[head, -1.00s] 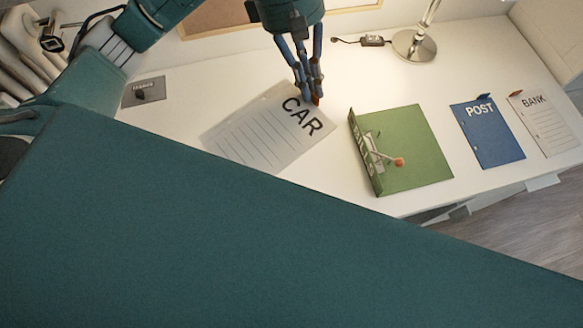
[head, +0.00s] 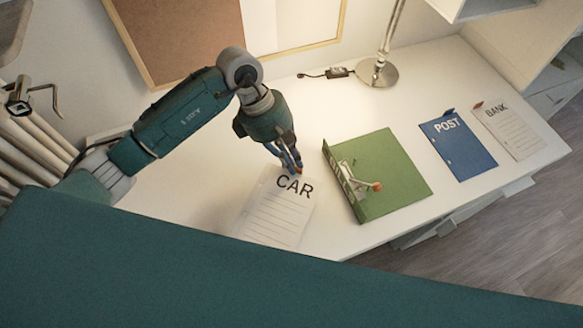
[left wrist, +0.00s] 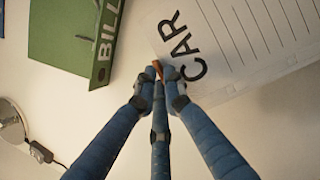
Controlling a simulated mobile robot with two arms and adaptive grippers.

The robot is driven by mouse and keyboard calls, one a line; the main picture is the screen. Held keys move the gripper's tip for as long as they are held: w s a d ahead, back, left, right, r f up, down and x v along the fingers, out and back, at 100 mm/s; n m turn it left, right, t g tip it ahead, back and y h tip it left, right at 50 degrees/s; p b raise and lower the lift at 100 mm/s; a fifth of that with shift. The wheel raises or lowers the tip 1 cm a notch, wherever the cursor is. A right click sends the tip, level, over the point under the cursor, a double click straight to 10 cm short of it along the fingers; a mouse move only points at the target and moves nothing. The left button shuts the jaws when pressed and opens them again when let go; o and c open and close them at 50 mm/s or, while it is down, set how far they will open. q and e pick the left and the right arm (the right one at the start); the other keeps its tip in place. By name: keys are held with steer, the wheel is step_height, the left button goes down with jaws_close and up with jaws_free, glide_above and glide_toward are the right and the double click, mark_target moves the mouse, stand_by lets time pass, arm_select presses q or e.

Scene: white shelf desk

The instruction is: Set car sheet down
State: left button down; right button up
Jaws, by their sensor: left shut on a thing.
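The white CAR sheet (head: 274,213) has lines and large black letters, and lies at or just above the white desk, left of the green binder. My left gripper (head: 292,168) is shut on the sheet's top edge beside the word CAR. In the left wrist view the fingertips (left wrist: 163,75) meet at an orange-brown tab on the edge of the CAR sheet (left wrist: 240,45). I cannot tell whether the sheet rests fully on the desk. My right gripper is not in view.
An open green binder (head: 400,180) with a metal ring mechanism lies close right of the sheet. A blue POST sheet (head: 460,150) and a white BANK sheet (head: 512,132) lie further right. A lamp base (head: 377,72) stands behind. Desk to the left is clear.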

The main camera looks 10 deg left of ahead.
arm_select(q)
step_height(320, 180, down, 4)
steer(key=shift+f, duration=0.25)
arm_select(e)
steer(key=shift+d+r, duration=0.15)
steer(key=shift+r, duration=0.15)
arm_select(q)
steer(key=shift+f, duration=0.1)
steer(key=shift+f, duration=0.15)
steer(key=c, duration=2.1)
jaws_free()
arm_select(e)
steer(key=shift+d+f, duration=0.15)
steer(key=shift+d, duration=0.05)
